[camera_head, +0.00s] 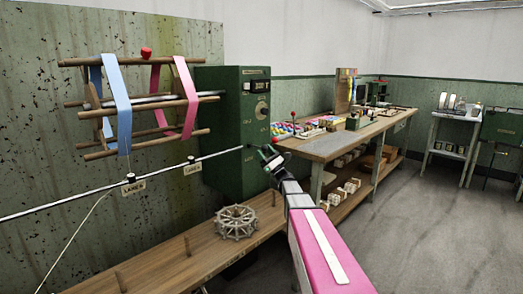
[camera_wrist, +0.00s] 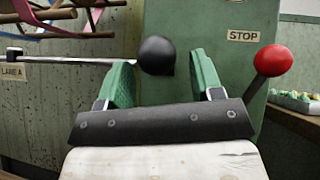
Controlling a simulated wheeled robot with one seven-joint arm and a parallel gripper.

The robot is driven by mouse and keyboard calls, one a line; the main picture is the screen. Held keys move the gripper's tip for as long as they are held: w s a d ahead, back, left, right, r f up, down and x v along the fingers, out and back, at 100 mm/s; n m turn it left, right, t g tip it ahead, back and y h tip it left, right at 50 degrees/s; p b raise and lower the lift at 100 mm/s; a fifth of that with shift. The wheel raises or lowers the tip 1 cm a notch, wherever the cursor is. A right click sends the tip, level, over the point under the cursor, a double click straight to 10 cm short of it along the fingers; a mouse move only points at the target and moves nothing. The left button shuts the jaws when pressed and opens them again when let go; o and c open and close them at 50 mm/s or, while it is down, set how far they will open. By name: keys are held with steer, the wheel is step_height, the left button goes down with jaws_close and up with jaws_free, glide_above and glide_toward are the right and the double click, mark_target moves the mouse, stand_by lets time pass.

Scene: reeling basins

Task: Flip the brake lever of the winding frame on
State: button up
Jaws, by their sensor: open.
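The winding frame's dark green cabinet (camera_head: 236,125) stands against the wall; it fills the middle of the wrist view (camera_wrist: 205,30). A lever with a red ball knob (camera_wrist: 273,60) leans up and right beside the cabinet's right edge, near a STOP label (camera_wrist: 243,35). My gripper (camera_head: 268,157) is open and empty in front of the cabinet. In the wrist view, a black ball (camera_wrist: 157,55) on a rod's end appears between its green fingers, beyond them. The red knob is right of both fingers.
A long rod (camera_head: 90,199) with LANE labels runs left from the cabinet, below a reel (camera_head: 125,100) with blue and pink bands. A low wooden bench (camera_head: 165,258) holds a spoked wheel (camera_head: 236,222). A workbench (camera_head: 330,146) stands right.

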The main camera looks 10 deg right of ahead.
steer(key=v, duration=0.8)
steer(key=shift+s+d+f, duration=0.15)
